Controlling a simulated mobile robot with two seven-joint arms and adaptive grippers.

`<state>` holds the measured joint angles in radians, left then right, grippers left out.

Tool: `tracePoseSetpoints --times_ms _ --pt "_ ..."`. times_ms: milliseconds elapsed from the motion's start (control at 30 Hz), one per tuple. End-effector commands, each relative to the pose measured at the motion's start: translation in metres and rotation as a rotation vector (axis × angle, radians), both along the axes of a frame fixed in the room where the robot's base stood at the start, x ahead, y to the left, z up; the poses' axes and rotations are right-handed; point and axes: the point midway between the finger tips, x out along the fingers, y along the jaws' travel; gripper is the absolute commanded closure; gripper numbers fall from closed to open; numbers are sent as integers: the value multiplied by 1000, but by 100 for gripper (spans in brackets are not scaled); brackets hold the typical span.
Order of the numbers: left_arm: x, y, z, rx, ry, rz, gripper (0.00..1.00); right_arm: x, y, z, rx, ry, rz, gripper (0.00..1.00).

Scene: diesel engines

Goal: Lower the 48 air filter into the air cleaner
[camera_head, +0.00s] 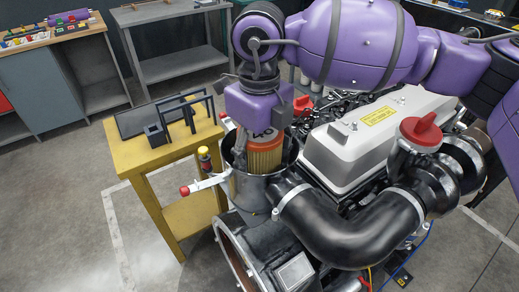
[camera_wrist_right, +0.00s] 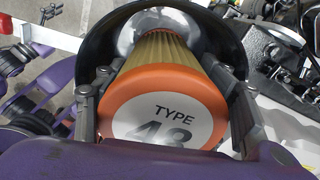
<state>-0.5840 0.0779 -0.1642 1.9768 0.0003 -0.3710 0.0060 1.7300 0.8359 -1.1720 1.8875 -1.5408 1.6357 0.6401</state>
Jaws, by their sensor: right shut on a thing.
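The air filter (camera_head: 265,157) is a yellow pleated cylinder with an orange end cap. In the wrist view the filter (camera_wrist_right: 168,102) shows a white label reading "TYPE" and a number starting with 4; its lower part is cut off by my gripper. My right gripper (camera_head: 265,132) is shut on the capped end, with fingers on both sides (camera_wrist_right: 165,95). The air cleaner (camera_head: 246,190) is an open-topped metal canister at the engine's left. The filter's lower end is within its opening; how deep is hidden. My left gripper is not in view.
A black intake pipe (camera_head: 360,228) curves from beside the air cleaner to the engine's right. The engine's silver cover (camera_head: 345,150) lies right of it. A yellow table (camera_head: 140,165) with a black rack stands close on the left. Open floor lies at front left.

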Motion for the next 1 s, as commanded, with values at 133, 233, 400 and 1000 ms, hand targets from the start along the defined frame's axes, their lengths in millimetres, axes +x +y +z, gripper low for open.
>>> tracePoseSetpoints --times_ms 133,233,400,1000 --pt "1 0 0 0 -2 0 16 0 0 0 1 -1 0 69" --pt "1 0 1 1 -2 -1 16 0 0 0 1 -1 0 69" --pt "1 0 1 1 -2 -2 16 0 0 0 1 -1 0 69" --pt "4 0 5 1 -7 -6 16 0 0 -1 1 -1 0 33"
